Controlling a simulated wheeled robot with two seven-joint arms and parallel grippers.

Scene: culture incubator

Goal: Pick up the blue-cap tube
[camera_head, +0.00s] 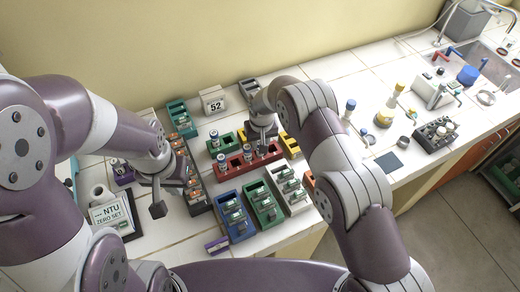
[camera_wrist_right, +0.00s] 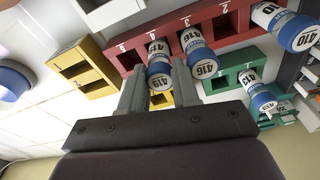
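Blue-cap tubes stand in the red rack (camera_wrist_right: 120,60). I cannot tell whether the fingers touch tube 419. My left gripper (camera_head: 170,196) is open and empty, beside the left racks.
Blue (camera_head: 227,200), green (camera_head: 253,190) and white (camera_head: 275,175) racks stand in front of the red one. Yellow racks (camera_head: 290,145) are behind it. A scale display (camera_head: 213,103) reads 52. An NTU box (camera_head: 108,215) is at the left. Bottles and a sink are at the right.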

